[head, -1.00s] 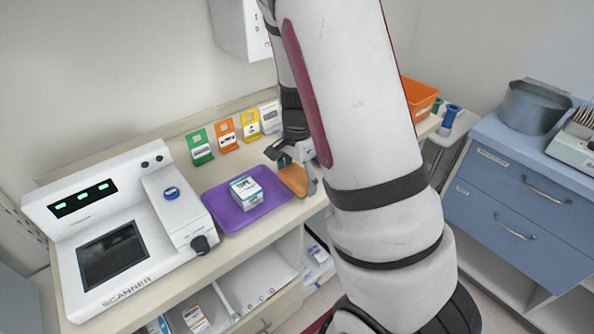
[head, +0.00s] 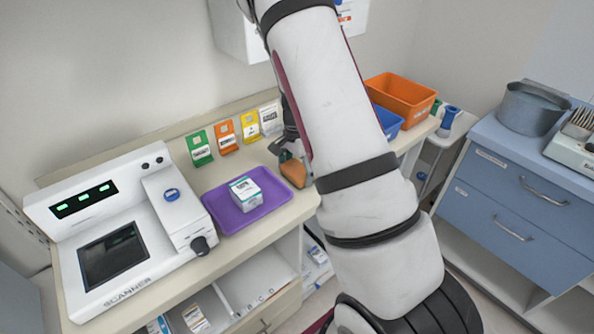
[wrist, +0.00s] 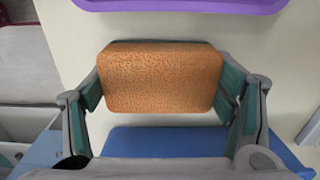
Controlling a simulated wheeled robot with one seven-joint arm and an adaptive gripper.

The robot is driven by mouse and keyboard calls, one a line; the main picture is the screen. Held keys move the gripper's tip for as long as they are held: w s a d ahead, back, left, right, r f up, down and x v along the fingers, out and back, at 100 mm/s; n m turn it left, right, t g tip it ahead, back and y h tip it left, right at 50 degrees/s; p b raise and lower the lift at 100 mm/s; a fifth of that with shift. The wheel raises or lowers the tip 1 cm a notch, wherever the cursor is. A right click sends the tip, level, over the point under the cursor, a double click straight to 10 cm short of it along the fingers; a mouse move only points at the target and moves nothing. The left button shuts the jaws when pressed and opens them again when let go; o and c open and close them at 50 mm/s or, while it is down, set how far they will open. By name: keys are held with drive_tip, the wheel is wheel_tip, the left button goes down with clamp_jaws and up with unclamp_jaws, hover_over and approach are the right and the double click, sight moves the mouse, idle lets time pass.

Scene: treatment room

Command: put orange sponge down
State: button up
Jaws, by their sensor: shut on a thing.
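An orange sponge (wrist: 160,78) is between the two fingers of my gripper (wrist: 162,92) in the wrist view, with a finger pad against each side. In the head view the sponge (head: 294,173) shows just right of the purple tray (head: 222,222), at the counter's front part. My gripper (head: 291,152) is shut on it, and my arm hides part of the gripper. Whether the sponge touches the counter (head: 290,210) cannot be told.
A white box (head: 245,193) sits on the purple tray. The scanner (head: 120,240) stands at left. Several coloured cards (head: 226,137) stand along the back. A blue bin (head: 388,121) and an orange bin (head: 402,97) are at right, partly behind my arm.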

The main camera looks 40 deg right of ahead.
drive_tip(key=shift+f, duration=0.2)
drive_tip(key=o, duration=1.5)
drive_tip(key=shift+r, duration=0.2)
wheel_tip(320, 180, up, 12)
drive_tip(key=f, duration=0.1)
drive_tip(key=s+a+r+n+t, duration=0.1)
drive_tip(key=s+a+r+n, duration=0.3)
drive_tip(key=a+r, duration=0.4)
drive_tip(key=s+a+r+n+t, duration=0.1)
drive_tip(key=s+a+r+n, duration=0.2)
drive_tip(key=s, duration=0.3)
drive_tip(key=s+a+r+n+t, duration=0.1)
drive_tip(key=s+a+r+n, duration=0.2)
drive_tip(key=s+n, duration=0.3)
drive_tip(key=s+a+r+n+t, duration=0.2)
drive_tip(key=s+a+r+n, duration=0.2)
drive_tip(key=s, duration=0.3)
drive_tip(key=shift+s+a+n+b, duration=0.15)
drive_tip(key=shift+a+n+b, duration=0.2)
drive_tip(key=shift+a, duration=0.5)
